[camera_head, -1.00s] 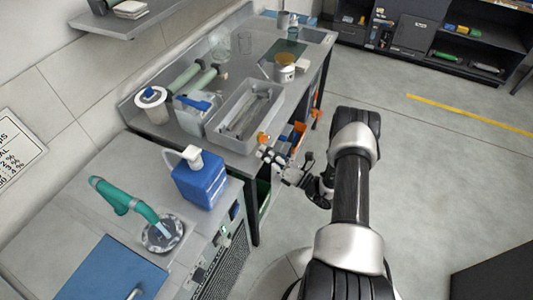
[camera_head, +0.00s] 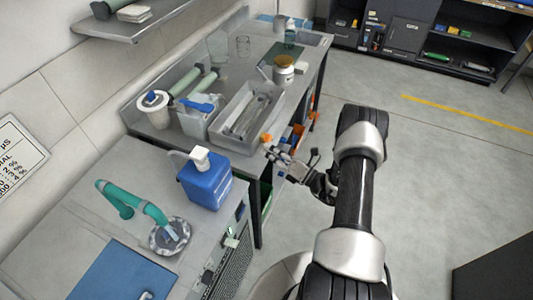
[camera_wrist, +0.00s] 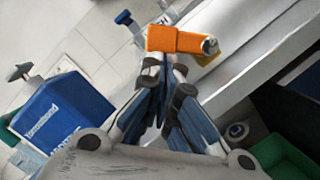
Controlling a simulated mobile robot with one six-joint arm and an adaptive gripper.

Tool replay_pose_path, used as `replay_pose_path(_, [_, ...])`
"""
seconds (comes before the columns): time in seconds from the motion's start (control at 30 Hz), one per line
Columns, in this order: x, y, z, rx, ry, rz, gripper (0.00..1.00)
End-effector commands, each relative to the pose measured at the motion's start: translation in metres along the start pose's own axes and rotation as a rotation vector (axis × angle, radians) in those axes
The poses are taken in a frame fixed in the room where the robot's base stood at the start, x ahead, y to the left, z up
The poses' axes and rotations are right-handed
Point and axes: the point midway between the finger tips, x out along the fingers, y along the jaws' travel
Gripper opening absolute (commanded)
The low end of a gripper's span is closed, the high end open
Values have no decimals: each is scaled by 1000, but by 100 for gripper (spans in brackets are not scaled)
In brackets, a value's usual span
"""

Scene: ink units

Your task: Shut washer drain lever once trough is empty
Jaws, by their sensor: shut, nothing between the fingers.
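The orange drain lever (camera_wrist: 175,40) lies across the top of the wrist view, with a round grey fitting at its right end. In the head view it is a small orange piece (camera_head: 266,138) at the near end of the grey trough (camera_head: 222,121). My gripper (camera_wrist: 160,66) is shut and empty, its fingertips right at the lever's lower edge; I cannot tell whether they touch. In the head view my gripper (camera_head: 269,151) is just below the lever, off the bench's front edge. Long grey shapes show inside the trough; I cannot tell whether liquid is there.
A blue jug (camera_head: 205,185) with a white pump stands left of my gripper; it also shows in the wrist view (camera_wrist: 62,115). Other orange parts (camera_head: 297,135) hang along the bench front. A green bin (camera_wrist: 285,155) sits below. The floor to the right is clear.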

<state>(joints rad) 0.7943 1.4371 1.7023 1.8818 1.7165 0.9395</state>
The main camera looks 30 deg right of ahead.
Motion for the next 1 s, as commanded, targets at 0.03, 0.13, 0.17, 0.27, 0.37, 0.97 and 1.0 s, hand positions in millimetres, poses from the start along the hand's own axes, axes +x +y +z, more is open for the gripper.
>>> replay_pose_path(0.03, [-1, 0, 5, 18, -2, -5, 0])
replay_pose_path(0.13, [-2, 1, 11, 74, -1, -19, 0])
replay_pose_path(0.17, [-2, 2, 12, 95, -1, -24, 0])
replay_pose_path(0.27, [-2, 5, 18, 171, -1, -43, 0])
replay_pose_path(0.37, [-1, 8, 23, 260, -1, -66, 0])
replay_pose_path(0.97, [3, 14, 39, 557, -1, -139, 0])
replay_pose_path(1.0, [3, 14, 39, 557, -1, -139, 0])
